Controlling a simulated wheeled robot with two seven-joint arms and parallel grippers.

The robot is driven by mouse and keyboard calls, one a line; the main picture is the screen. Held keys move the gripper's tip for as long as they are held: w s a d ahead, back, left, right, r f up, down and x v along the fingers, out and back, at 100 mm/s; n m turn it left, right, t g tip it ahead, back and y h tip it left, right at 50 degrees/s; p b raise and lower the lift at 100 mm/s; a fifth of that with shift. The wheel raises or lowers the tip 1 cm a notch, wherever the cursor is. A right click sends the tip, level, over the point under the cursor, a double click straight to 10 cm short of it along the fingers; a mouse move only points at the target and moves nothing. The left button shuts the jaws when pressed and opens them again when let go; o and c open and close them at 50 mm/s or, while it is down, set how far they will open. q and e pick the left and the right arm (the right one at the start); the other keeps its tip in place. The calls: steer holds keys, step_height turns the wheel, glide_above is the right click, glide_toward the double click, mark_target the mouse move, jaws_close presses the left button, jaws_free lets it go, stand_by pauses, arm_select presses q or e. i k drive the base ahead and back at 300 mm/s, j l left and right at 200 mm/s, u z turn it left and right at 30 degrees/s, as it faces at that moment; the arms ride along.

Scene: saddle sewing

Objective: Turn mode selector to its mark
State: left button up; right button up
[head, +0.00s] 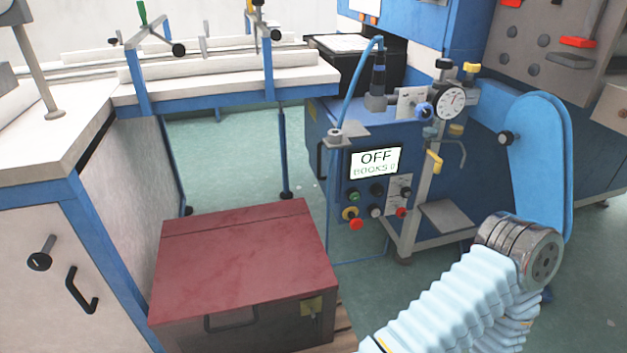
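A blue machine cabinet (328,170) stands right of centre and carries a lit display (376,161) reading "OFF" with "BOOKS" and an unclear character below. Under the display are a black knob (354,192), another dark knob (377,189), a yellow-ringed control (349,213), a red button (356,224) and a grey knob (376,211). A pale plate beside them has a small dark knob (405,192). I cannot tell which one is the mode selector, and its mark is too small to see. My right arm shows at lower right, apart from the panel; neither gripper is in view.
A dark red-topped chest (243,254) stands on the floor before the cabinet. A white bench (225,82) with blue legs is behind it. A dial gauge (450,103) on a post and a blue guard (541,150) stand right of the panel. Green floor (235,150) shows between bench and cabinet.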

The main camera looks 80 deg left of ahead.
mark_target(406, 192)
steer(key=i+u, duration=0.1)
steer(key=u, duration=0.9)
steer(key=i+u, duration=0.15)
steer(key=u, duration=0.3)
steer(key=l+u, duration=0.1)
steer(key=u, duration=0.4)
steer(key=i+l+u, duration=0.1)
steer(key=u, duration=0.4)
steer(key=i+l, duration=0.15)
steer(key=l, duration=0.25)
steer(key=i+l+u, duration=0.1)
steer(key=l, duration=0.3)
